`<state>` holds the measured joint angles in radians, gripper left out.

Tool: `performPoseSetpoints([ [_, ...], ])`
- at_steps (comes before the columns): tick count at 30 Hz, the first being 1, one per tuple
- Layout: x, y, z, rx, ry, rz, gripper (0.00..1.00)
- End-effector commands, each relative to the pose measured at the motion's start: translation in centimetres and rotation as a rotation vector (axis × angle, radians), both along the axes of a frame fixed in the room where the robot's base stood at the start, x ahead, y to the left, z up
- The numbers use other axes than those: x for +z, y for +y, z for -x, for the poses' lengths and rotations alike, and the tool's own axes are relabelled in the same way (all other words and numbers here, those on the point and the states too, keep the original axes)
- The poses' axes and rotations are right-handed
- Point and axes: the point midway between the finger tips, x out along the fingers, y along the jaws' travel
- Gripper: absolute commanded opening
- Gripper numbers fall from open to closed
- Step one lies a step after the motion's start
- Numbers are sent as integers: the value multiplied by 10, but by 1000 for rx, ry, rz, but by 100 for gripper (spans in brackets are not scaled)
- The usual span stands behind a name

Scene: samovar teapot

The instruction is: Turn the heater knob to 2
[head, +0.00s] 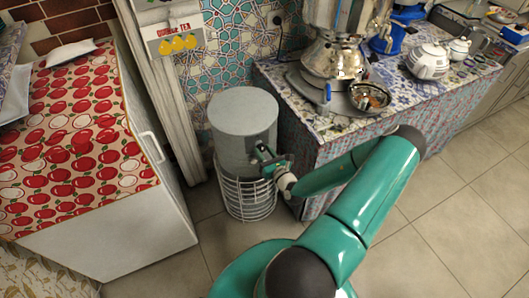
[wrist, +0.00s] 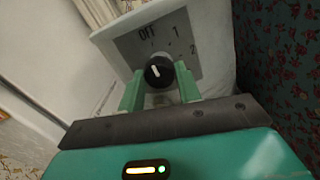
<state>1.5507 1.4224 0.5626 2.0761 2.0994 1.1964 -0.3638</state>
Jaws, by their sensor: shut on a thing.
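The heater (head: 243,112) is a grey cylinder with a white wire guard around its lower part, standing on the floor. My gripper (head: 262,158) is at its front right side in the head view, where the knob is hidden. In the wrist view, the round black knob (wrist: 158,71) sits on a grey panel (wrist: 133,48) marked OFF, 1 and 2 from left to right. Its white mark points up and slightly left, roughly towards OFF. The green fingers of my gripper (wrist: 160,86) are on either side of the knob and shut on it.
A cabinet (head: 130,235) with an apple-print cloth stands left of the heater. A patterned counter (head: 330,140) stands close on its right, bearing a samovar (head: 333,60), a metal bowl (head: 369,97) and a white teapot (head: 428,62). Tiled floor (head: 440,220) is clear at the right.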

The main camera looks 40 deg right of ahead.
Motion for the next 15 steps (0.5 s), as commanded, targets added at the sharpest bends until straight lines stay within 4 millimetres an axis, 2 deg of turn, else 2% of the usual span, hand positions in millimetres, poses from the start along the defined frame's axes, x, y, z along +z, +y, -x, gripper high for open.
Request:
performPoseSetpoints([
  [8, 0, 0, 0, -1, -25, -86, 11],
  [15, -1, 0, 1, -1, -74, -254, 11],
])
